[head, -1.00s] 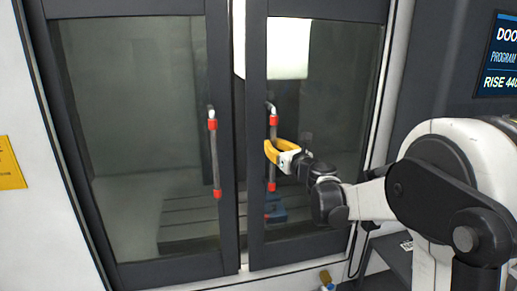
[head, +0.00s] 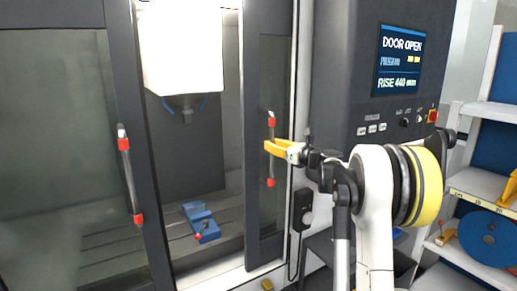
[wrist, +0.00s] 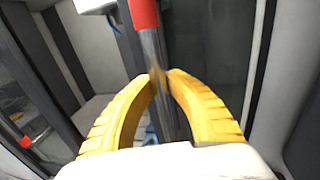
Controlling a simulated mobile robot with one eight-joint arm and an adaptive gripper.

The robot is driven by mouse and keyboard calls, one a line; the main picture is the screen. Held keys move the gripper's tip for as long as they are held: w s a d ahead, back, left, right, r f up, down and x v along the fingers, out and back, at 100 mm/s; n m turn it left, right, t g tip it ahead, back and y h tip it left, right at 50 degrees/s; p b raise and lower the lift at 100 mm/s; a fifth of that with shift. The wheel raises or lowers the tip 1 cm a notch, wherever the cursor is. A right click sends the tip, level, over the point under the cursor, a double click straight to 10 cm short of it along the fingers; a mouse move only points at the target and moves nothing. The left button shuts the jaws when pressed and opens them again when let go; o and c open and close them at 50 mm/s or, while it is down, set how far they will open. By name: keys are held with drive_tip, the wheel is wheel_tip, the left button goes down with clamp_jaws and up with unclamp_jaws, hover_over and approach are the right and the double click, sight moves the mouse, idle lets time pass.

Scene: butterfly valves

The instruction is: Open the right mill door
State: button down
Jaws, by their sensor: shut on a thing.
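The right mill door (head: 267,90) is a dark-framed glass panel, slid to the right with a wide gap between it and the left door (head: 122,100). Its upright metal handle (head: 271,160) has red ends. My gripper (head: 268,147) has yellow fingers at the handle's middle. In the wrist view, the fingers (wrist: 160,75) close around the handle bar (wrist: 152,50), just below its red end. The far side of the bar is hidden.
Inside the mill are a white spindle housing (head: 180,50) and a blue vise (head: 201,222) on the bed. A control panel screen (head: 401,62) reads "DOOR OPEN". Shelves (head: 480,185) with a blue disc stand at the right, beyond my arm.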

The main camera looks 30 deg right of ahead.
drive_tip(key=shift+d, duration=0.55)
drive_tip(key=c, duration=1.3)
unclamp_jaws()
drive_tip(key=s+d, duration=0.2)
drive_tip(key=s, duration=0.9)
drive_tip(key=shift+s+d, duration=0.2)
drive_tip(key=shift+s, duration=0.2)
